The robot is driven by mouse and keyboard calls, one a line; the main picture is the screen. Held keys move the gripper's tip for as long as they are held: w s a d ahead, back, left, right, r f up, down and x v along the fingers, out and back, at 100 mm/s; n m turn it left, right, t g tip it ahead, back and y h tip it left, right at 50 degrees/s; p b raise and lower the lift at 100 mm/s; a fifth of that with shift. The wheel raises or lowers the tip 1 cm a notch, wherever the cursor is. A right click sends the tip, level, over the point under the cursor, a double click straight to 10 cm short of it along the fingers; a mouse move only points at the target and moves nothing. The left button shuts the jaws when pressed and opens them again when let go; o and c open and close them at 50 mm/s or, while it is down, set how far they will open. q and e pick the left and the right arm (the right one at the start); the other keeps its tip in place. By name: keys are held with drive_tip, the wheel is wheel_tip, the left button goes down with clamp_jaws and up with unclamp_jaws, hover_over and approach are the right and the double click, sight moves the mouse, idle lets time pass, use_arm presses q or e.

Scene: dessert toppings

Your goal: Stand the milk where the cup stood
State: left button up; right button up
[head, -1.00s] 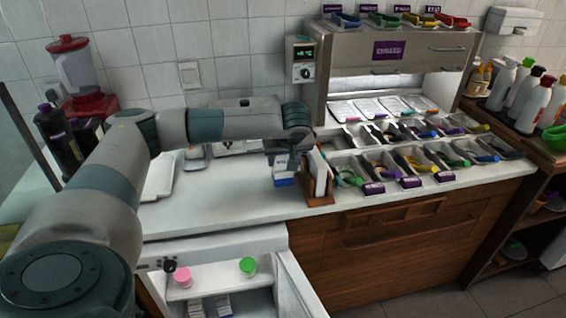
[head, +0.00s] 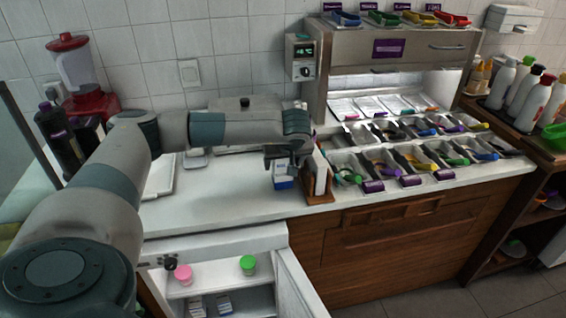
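A small white-and-blue carton (head: 283,175), which looks like the milk, is upright on the white counter (head: 225,208), near its front edge and just left of a brown wooden holder. My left gripper (head: 281,161) points down directly over the carton, with its fingers at the carton's top. The view is too small to tell whether the fingers grip it or stand apart from it. No cup stands on the open counter. A pink-lidded cup (head: 184,274) and a green-lidded cup (head: 248,265) are in the open fridge below. My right gripper is out of view.
The wooden holder (head: 319,197) stands close to the carton's right. Topping trays (head: 383,167) fill the counter further right. The fridge door (head: 299,285) hangs open below. A blender (head: 77,75) and dark bottles (head: 58,138) stand at the back left. The front left counter is clear.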

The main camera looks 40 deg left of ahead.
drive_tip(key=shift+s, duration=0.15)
use_arm(q)
drive_tip(key=shift+d+r, duration=0.1)
drive_tip(key=shift+r, duration=0.1)
drive_tip(key=b+v, duration=0.2)
drive_tip(key=v, duration=0.9)
drive_tip(key=shift+r, duration=0.35)
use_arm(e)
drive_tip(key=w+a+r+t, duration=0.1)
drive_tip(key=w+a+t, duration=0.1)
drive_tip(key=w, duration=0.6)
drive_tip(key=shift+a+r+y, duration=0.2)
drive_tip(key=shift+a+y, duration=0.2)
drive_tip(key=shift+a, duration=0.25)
use_arm(q)
drive_tip(key=shift+o, duration=0.5)
drive_tip(key=shift+s+d, duration=0.1)
drive_tip(key=shift+d, duration=0.05)
